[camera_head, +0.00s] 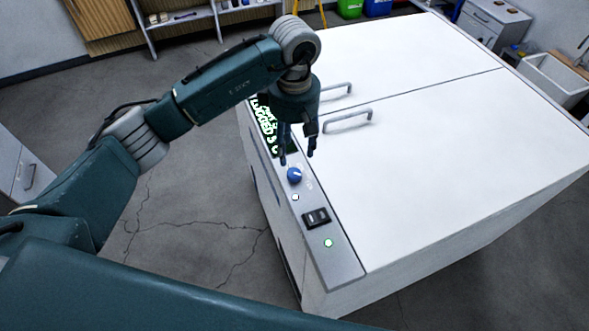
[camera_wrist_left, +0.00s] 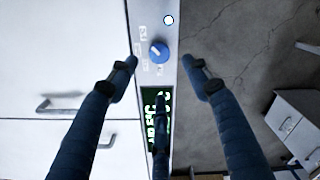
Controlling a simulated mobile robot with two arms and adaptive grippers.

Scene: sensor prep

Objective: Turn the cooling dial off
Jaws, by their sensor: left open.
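The cooling dial is a small round blue knob (camera_head: 294,175) on the grey control strip (camera_head: 341,265) along the near left edge of a white chest-like unit. It also shows in the left wrist view (camera_wrist_left: 158,52), with a pale pointer mark on it and small printing beside it. My left gripper (camera_head: 297,160) points down above the strip, close to the dial. Its fingers are spread and empty, and in the left wrist view the dial lies between and beyond the fingertips (camera_wrist_left: 162,75). I cannot tell whether any finger touches it. My right gripper is not in view.
A green-lit display (camera_head: 266,125) is partly hidden behind my left gripper. A black rocker switch (camera_head: 316,217), a green light (camera_head: 328,243) and a small white light (camera_head: 295,197) sit on the strip. Two lid handles (camera_head: 348,121) rise nearby. The floor left of the unit is clear.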

